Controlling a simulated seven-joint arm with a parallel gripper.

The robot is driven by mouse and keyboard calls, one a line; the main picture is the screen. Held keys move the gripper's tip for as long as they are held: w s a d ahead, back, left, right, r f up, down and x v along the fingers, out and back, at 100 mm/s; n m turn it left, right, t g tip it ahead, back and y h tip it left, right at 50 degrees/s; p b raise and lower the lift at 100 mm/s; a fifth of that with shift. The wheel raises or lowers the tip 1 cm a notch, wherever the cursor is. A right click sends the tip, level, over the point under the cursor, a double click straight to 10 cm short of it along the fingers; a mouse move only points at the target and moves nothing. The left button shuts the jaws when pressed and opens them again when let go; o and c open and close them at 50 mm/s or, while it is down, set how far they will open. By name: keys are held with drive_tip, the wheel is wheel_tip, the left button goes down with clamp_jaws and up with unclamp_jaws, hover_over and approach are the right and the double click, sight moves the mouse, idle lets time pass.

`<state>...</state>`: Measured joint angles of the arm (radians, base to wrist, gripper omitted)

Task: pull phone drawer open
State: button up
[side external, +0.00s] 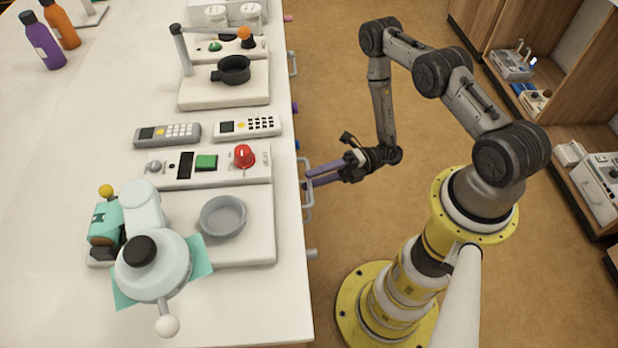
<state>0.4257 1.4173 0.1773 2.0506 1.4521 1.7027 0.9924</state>
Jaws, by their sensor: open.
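My gripper (310,177) is open, with two purple fingers pointing left at the table's right edge. Its fingertips are at a pale bar handle (308,205) that sticks out from the side of the table. I cannot tell whether the fingers are around the handle or only beside it. The drawer front behind the handle is hidden under the tabletop edge, and no drawer visibly stands out. Two phones, a grey one (167,134) and a white one (247,126), lie on the tabletop near this stretch of edge.
Another handle (293,64) and a grey knob (312,254) stick out along the same table side (290,300). A control panel with a red knob (244,156) and a grey dish (223,216) stand near the edge. The brown floor (330,120) beside the table is clear.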

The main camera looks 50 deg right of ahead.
drive_tip(key=shift+x, duration=0.8)
clamp_jaws()
idle(1.0)
